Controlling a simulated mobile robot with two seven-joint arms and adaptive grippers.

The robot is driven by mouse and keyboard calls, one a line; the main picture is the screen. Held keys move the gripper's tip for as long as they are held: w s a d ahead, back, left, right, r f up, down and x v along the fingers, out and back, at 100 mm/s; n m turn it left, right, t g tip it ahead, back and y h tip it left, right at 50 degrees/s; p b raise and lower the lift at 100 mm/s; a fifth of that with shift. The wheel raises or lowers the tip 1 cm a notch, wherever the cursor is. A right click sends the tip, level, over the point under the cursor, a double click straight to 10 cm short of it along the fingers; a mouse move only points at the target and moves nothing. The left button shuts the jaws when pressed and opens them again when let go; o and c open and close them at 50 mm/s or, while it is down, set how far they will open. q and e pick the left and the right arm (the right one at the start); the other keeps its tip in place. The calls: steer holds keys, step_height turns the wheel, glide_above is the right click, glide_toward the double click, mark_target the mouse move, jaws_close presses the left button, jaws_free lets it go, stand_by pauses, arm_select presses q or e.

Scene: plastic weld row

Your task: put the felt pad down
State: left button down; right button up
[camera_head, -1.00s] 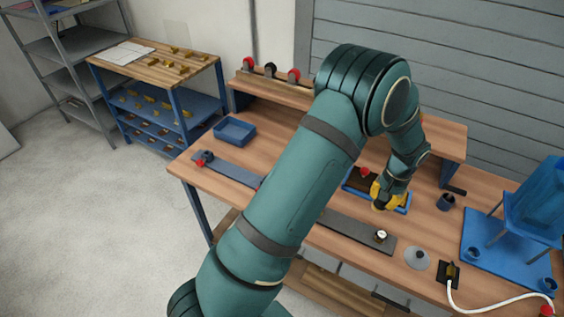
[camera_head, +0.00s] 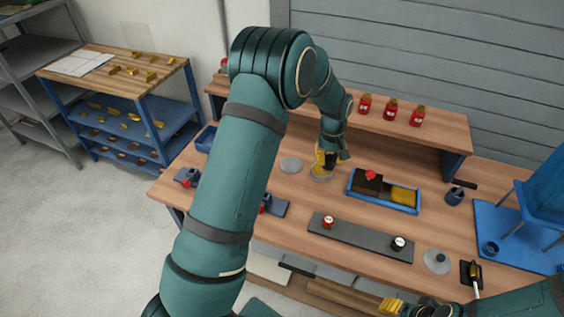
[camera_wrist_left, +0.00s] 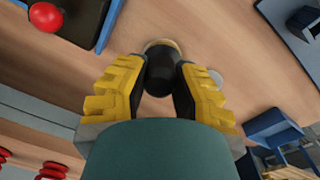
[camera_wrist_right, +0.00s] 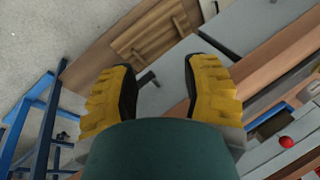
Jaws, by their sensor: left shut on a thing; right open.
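My left gripper (camera_head: 325,160) stands over the bench (camera_head: 250,183), left of the blue tray.
The blue tray (camera_head: 365,196) holds a dark block with a red knob and a gold block. A dark grey strip (camera_head: 360,238) lies in front with two small knobbed pieces. Red bottles (camera_head: 390,110) stand on the rear shelf.

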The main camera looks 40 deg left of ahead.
arm_select(q)
steer(key=w+a+r+n+y+b, duration=0.1)
steer(key=a+r+n+b, duration=0.1)
steer(key=a+n, duration=1.05)
steer(key=shift+t, duration=0.3)
steer(key=f, duration=0.3)
steer(key=a+f+b, duration=0.1)
steer(key=f, duration=0.2)
steer(key=f+b, duration=0.1)
steer(key=f, duration=0.2)
steer(key=shift+w+a+f, duration=0.1)
steer(key=shift+a+f, duration=0.15)
steer(key=shift+f, duration=0.1)
steer(key=shift+r, duration=0.1)
steer(key=c, duration=0.8)
jaws_free()
steer(key=shift+c, duration=0.2)
